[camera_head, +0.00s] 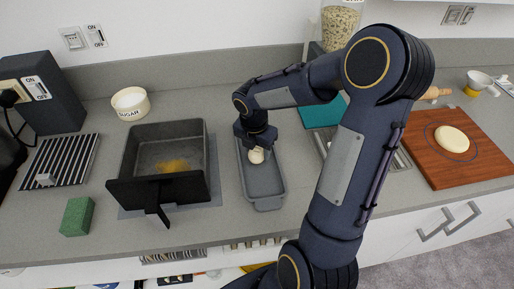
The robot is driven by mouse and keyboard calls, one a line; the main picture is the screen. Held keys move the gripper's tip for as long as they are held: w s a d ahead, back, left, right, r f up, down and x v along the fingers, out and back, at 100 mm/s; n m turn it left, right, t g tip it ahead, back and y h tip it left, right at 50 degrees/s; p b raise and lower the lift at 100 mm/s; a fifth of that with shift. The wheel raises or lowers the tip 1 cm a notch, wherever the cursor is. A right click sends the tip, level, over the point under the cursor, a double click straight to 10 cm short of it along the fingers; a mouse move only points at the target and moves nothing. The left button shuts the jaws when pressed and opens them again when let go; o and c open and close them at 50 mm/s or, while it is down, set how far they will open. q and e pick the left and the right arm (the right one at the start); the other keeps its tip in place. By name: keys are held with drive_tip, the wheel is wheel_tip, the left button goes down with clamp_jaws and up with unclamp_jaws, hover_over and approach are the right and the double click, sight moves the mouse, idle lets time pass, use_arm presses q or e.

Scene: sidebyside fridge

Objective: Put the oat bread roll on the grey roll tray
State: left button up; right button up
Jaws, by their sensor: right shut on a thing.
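The oat bread roll (256,156) is a small pale lump at the fingertips of my right gripper (256,146). My right gripper points down and is shut on the roll. The grey roll tray (266,190) is a long, narrow, shallow tray on the counter, and its near part is bare. The gripper and roll are over the far half of the tray. I cannot tell whether the roll touches the tray floor. The gripper hides the tray's far end. My left gripper is not in view.
A dark square pan (140,146) with a brown patch inside stands left of the tray, its dark handle toward the front. A green sponge (77,216) lies at front left. A sugar bowl (130,103) stands behind. A wooden board (440,175) with pale dough (452,139) is at right.

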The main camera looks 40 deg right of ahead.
sight(255, 151)
drive_tip(key=shift+f, duration=0.15)
drive_tip(key=o, duration=1)
wheel_tip(255, 151, up, 11)
drive_tip(key=a, duration=0.1)
drive_tip(key=s+a+m+t+y, duration=0.1)
drive_tip(key=s+a+m, duration=0.3)
drive_tip(key=m, duration=0.4)
drive_tip(key=s+a+m+t+y, duration=0.2)
drive_tip(key=s+a+m, duration=0.2)
drive_tip(key=s+m, duration=0.3)
drive_tip(key=s+a+m+t+y, duration=0.2)
drive_tip(key=s+a+m, duration=0.2)
drive_tip(key=m, duration=0.5)
drive_tip(key=shift+s+a+r, duration=0.1)
drive_tip(key=shift+s+r, duration=0.05)
drive_tip(key=shift+s, duration=0.4)
drive_tip(key=shift+s+a+r, duration=0.1)
drive_tip(key=shift+s, duration=0.4)
